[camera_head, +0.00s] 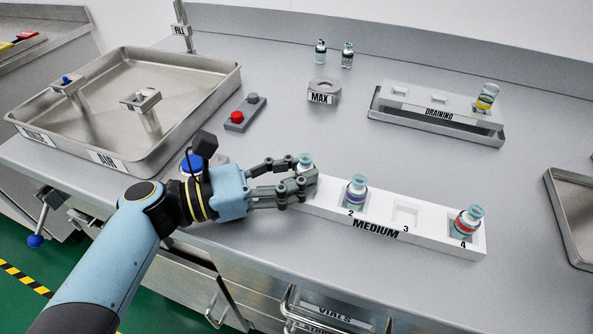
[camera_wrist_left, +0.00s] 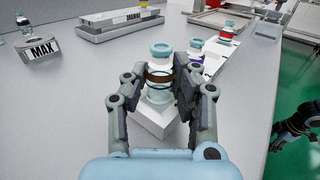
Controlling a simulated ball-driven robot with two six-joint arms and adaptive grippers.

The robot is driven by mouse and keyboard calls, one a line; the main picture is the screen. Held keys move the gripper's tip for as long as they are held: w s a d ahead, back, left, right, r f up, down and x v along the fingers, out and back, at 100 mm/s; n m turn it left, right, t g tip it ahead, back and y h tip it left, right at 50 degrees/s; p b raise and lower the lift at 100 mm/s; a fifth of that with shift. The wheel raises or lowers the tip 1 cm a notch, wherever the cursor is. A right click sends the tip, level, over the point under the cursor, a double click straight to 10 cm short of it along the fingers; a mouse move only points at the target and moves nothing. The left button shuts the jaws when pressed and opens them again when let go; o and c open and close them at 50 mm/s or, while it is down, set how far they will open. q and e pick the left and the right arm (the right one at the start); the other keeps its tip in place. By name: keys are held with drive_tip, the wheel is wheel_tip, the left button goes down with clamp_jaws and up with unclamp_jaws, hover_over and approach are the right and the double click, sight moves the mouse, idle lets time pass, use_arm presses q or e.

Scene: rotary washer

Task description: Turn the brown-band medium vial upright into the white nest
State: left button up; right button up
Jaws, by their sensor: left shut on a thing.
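The brown-band vial (camera_wrist_left: 159,76) stands about upright between the fingers of my left gripper (camera_wrist_left: 160,92), which is shut on it. In the head view its pale blue cap (camera_head: 306,159) shows above the fingers of the left gripper (camera_head: 305,177). The vial is at the left end of the white nest (camera_head: 384,213), marked MEDIUM, over the place beside slot 2. The fingers hide its base, so I cannot tell whether it is seated. At the right edge of the left wrist view a dark, jointed part, likely my right gripper (camera_wrist_left: 288,134), shows unclearly.
A purple-band vial (camera_head: 355,191) stands in slot 2 and a red-band vial (camera_head: 467,220) in slot 4; slot 3 is empty. A button box (camera_head: 245,112), the MAX holder (camera_head: 324,92), a draining rack (camera_head: 436,115) and a large basin (camera_head: 190,70) stand around.

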use_arm(q)
drive_tip(key=shift+f, duration=0.4)
drive_tip(key=o, duration=1)
drive_tip(key=o, duration=0.3)
drive_tip(key=shift+v, duration=1.1)
drive_tip(key=shift+a, duration=0.1)
